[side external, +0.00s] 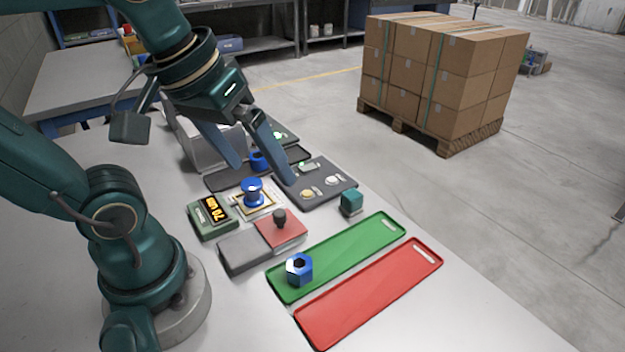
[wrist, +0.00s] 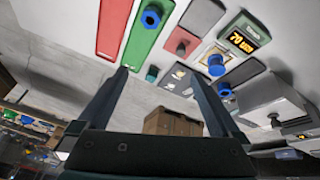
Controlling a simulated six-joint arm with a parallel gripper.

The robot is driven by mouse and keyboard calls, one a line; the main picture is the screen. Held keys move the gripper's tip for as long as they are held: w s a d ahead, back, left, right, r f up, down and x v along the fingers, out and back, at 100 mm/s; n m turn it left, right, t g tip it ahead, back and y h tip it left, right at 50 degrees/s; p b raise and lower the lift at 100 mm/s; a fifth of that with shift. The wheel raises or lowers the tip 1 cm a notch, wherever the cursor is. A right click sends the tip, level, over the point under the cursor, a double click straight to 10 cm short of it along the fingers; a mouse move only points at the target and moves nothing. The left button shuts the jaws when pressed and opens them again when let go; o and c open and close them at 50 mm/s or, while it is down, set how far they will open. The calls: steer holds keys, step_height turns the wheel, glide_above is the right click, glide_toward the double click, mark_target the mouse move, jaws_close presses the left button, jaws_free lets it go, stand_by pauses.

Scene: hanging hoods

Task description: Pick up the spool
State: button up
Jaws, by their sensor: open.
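The blue spool (side external: 252,190) stands upright on a small framed plate beside the display box. In the wrist view the blue spool (wrist: 216,65) is just right of the right finger's tip, outside the gap between the fingers. My gripper (side external: 262,174) is open and empty, its fingers wide apart and pointing down; in the wrist view the fingers (wrist: 160,73) reach upward. In the side view the fingertips appear above and behind the spool, not touching it. Another blue piece (side external: 258,161) sits in a dark tray farther back, partly hidden by a finger.
A green tray (side external: 345,254) holds a blue hex nut (side external: 299,270); a red tray (side external: 375,290) lies alongside. A display box (side external: 210,217), a dark knob (side external: 280,218) on a red pad, a teal cube (side external: 351,202) and a grey hood-like box (side external: 205,145) crowd the table.

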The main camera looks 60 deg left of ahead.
steer(key=f+m, duration=0.1)
steer(key=s+d+f+m, duration=0.1)
steer(key=m, duration=0.1)
steer(key=shift+s+f+t, duration=0.15)
steer(key=shift+f+t, duration=0.25)
steer(key=shift+f+m, duration=0.3)
steer(key=shift+m, duration=0.3)
steer(key=shift+c, duration=0.9)
steer(key=shift+w+r, duration=0.15)
steer(key=shift+w, duration=0.2)
steer(key=shift+m, duration=0.4)
